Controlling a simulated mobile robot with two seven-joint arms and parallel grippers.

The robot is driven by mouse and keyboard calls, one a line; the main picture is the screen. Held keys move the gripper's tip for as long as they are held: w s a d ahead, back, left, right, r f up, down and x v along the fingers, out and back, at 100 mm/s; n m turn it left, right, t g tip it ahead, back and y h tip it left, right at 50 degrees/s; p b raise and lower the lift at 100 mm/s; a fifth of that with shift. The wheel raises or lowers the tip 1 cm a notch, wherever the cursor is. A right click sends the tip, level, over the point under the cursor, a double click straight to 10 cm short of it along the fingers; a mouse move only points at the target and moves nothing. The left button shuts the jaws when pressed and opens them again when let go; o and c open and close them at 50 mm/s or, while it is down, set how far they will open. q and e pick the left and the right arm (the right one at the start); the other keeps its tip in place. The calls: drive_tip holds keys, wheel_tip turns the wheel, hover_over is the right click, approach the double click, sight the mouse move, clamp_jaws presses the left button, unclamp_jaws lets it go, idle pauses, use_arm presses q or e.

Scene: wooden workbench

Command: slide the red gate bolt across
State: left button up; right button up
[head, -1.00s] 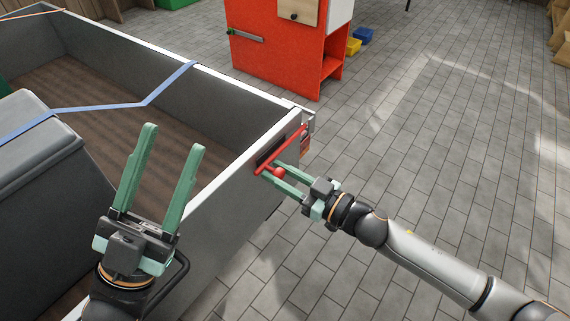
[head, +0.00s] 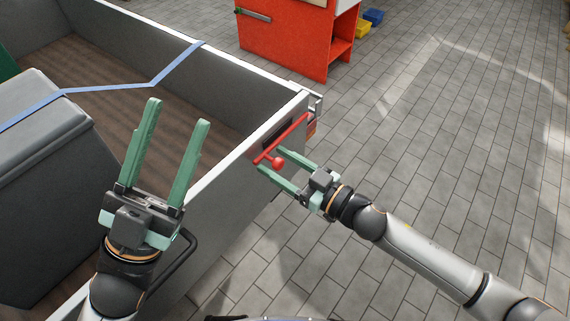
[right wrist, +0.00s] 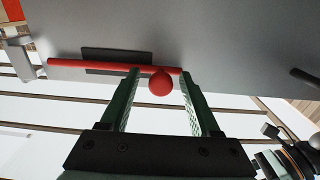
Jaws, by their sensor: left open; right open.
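The red gate bolt (head: 290,138) is a long red bar with a round red knob (head: 277,163), mounted on the outer grey side panel of a cart near its corner. My right gripper (head: 271,160) is open, with one finger on each side of the knob. In the right wrist view the knob (right wrist: 160,84) sits between the fingers (right wrist: 160,73), with a visible gap to each. The bar (right wrist: 85,67) runs left from there, in front of a dark plate (right wrist: 117,54). My left gripper (head: 178,111) is open and empty, above the cart wall.
The cart's light rim (head: 225,58) encloses a wooden floor with a grey case (head: 45,110) and a blue strap (head: 105,88). A latch bracket (head: 317,103) stands at the corner. A red cabinet (head: 285,40) is beyond.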

use_arm(q)
drive_tip(key=w+y, duration=0.1)
drive_tip(key=f+n+y+p, duration=0.1)
drive_tip(key=w+n+y+p, duration=0.1)
drive_tip(key=shift+w+a+f, duration=0.15)
drive_tip(key=shift+w+a, duration=0.1)
drive_tip(key=shift+w, duration=0.05)
use_arm(e)
drive_tip(key=v, duration=1.2)
drive_tip(key=shift+s+d, duration=0.15)
drive_tip(key=shift+d, duration=0.05)
use_arm(q)
drive_tip(key=shift+s, duration=0.1)
